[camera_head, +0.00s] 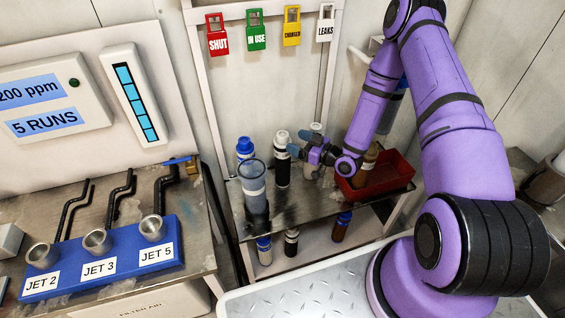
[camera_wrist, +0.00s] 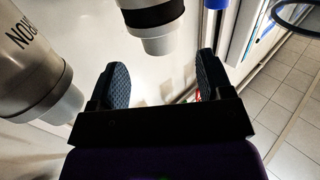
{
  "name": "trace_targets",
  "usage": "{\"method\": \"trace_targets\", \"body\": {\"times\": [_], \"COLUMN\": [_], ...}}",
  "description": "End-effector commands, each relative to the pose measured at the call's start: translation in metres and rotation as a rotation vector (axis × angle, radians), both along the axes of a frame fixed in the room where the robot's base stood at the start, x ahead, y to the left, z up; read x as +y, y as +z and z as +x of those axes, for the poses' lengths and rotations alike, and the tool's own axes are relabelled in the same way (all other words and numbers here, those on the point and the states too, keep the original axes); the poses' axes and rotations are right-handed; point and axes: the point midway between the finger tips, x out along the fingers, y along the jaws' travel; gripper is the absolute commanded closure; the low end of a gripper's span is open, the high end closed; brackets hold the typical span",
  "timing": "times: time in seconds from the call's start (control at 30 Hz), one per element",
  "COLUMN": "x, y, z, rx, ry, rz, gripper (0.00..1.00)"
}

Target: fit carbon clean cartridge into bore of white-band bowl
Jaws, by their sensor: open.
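My gripper (camera_head: 296,150) is open and empty above the upper shelf, with its fingers pointing left. A black cartridge with a white top (camera_head: 282,160) stands upright just left of the fingertips. In the wrist view, a black-banded cartridge with a pale grey end (camera_wrist: 158,38) lies just beyond the gap between the two fingers (camera_wrist: 162,80), apart from them. I cannot read a label that marks it as the carbon clean one. A clear, dark-rimmed bowl (camera_head: 253,183) stands at the shelf's front left.
A blue-capped bottle (camera_head: 245,148) stands behind the bowl. A lettered grey cartridge (camera_wrist: 30,70) is close left of my gripper in the wrist view. A red tray (camera_head: 400,179) with brown items sits right. Several small cartridges stand on the lower shelf (camera_head: 315,250).

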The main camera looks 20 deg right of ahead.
Motion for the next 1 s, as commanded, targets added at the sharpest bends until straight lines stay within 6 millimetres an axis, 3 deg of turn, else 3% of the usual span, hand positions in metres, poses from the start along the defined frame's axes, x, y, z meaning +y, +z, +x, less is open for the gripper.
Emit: {"method": "trace_targets", "body": {"times": [0.57, 0.8, 0.87, 1.0], "x": [0.038, 0.04, 0.04, 0.04], "y": [0.001, 0.001, 0.001, 0.001], "z": [0.046, 0.048, 0.048, 0.048], "rx": [0.0, 0.001, 0.001, 0.001], "ry": [0.001, -0.001, -0.001, -0.001], "rz": [0.0, 0.0, 0.0, 0.0], "gripper": [0.27, 0.27, 0.36, 0.68]}}
